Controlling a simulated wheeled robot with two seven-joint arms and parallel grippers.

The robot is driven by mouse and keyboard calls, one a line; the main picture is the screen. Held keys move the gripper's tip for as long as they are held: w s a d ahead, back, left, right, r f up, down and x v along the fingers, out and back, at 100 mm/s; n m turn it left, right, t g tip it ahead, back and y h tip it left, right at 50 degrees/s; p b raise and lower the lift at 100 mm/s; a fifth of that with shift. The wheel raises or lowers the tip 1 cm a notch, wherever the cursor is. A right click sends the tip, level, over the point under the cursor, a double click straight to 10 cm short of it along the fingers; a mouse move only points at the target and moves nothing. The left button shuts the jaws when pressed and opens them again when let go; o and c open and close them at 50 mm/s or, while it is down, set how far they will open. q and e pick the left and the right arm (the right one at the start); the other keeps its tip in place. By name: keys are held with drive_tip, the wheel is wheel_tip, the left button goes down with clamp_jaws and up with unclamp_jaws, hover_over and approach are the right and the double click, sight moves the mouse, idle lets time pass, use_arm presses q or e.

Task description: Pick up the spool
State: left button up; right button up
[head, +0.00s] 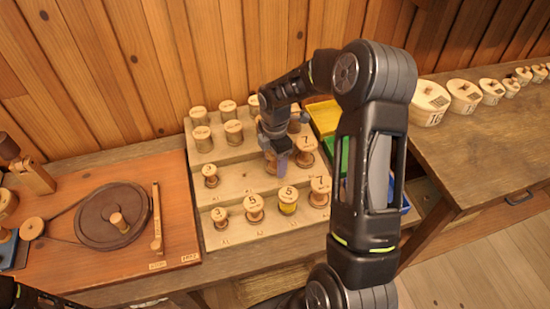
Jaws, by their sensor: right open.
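Turned wooden spools with numbered tops stand on a stepped wooden rack (236,239). On the step behind are a small spool (210,176) and a larger one (306,151). My right gripper (277,158) is open and points down over this middle step, between those two. A spool is partly hidden right at its fingers; I cannot tell if they touch it. My left gripper is not in view.
Lidded wooden cylinders (202,139) fill the rack's upper steps. Yellow (325,115), green and blue bins stand right of the rack, partly behind my right arm. A board with a dark wheel (90,220) lies left. Round boxes (430,102) line the right bench.

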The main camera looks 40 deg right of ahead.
idle(0.5)
drive_tip(key=c, duration=1.1)
drive_tip(key=shift+r, duration=0.2)
wheel_tip(320, 180, up, 10)
drive_tip(key=shift+f+b, duration=0.1)
drive_tip(key=shift+b, duration=0.9)
drive_tip(key=shift+f, duration=0.1)
